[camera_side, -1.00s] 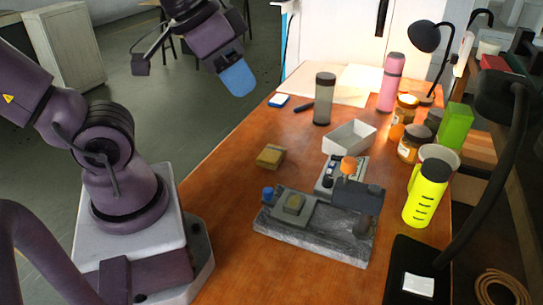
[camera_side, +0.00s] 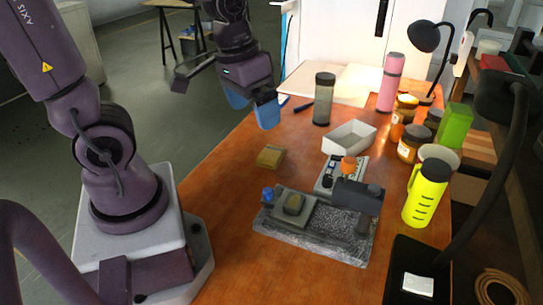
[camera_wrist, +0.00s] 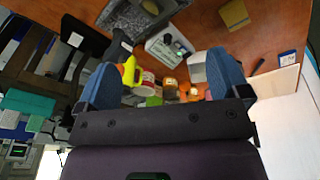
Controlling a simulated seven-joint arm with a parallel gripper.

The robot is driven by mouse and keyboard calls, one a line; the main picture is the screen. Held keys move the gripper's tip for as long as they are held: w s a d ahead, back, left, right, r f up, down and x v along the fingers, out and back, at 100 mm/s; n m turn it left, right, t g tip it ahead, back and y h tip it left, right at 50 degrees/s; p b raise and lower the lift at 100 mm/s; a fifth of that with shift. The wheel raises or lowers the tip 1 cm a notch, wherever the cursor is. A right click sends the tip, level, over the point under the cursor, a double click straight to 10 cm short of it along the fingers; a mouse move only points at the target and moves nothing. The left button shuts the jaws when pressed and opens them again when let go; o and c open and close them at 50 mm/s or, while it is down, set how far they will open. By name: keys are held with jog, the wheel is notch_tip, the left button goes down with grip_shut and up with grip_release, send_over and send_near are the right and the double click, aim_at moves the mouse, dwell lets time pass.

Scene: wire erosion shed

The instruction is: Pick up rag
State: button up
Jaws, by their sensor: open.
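The rag (camera_side: 270,157) appears to be a folded mustard-yellow cloth lying flat on the wooden table, left of the grey machine. In the wrist view it shows as a yellow square (camera_wrist: 234,14) at the top edge. My gripper (camera_side: 252,106) has blue fingers and is open and empty. It hangs in the air around the table's left edge, above and behind the rag in the side view, apart from it. In the wrist view its fingers (camera_wrist: 165,78) are spread wide with nothing between them at close range.
A grey machine (camera_side: 362,245) with a yellowish block on it stands in front of the rag. A white open tray (camera_side: 349,137), dark bottle (camera_side: 323,99), pink bottle (camera_side: 391,82), jars and yellow flask (camera_side: 426,194) stand to the right. The table left of the rag is clear.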

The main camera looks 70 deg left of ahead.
jog(key=w+a+f+n, duration=0.2)
jog(key=w+a+f, duration=0.15)
jog(key=f, duration=0.25)
jog(key=n+y, duration=0.4)
jog(key=n, duration=0.1)
send_near(270, 155)
jog(key=shift+t, duration=0.5)
jog(key=x, duration=0.9)
jog(key=shift+s+f, duration=0.25)
jog(key=shift+s, duration=0.15)
jog(key=c, duration=1)
